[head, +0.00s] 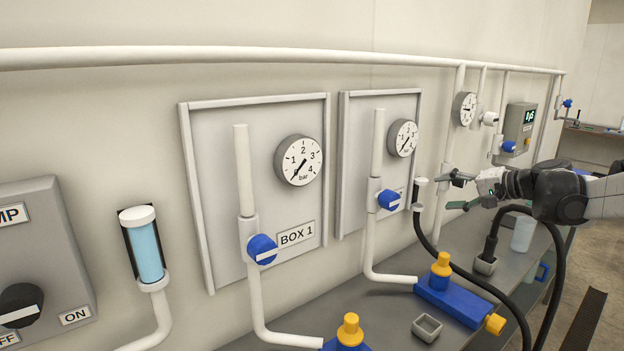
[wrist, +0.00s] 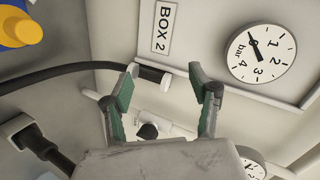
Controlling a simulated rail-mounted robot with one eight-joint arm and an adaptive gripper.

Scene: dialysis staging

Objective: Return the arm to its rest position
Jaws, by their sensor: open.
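My gripper (head: 447,190) is at the right in the head view, in front of the wall pipes right of the second gauge panel. Its two fingers are spread. In the wrist view my gripper (wrist: 163,98) shows open, with green inner pads and nothing held between them. A black hose with a white-capped end (wrist: 153,76) lies beyond the fingertips in the wrist view. In the head view this hose end (head: 419,190) is just left of the fingers. I cannot tell whether they touch it.
The BOX 1 panel (head: 213,187) and second panel (head: 350,179) carry gauges and blue valves. The bench (head: 295,318) holds blue-and-yellow fittings (head: 452,298), a small grey cup (head: 427,328) and a clear beaker (head: 522,234). A black hose (head: 512,303) loops below my arm.

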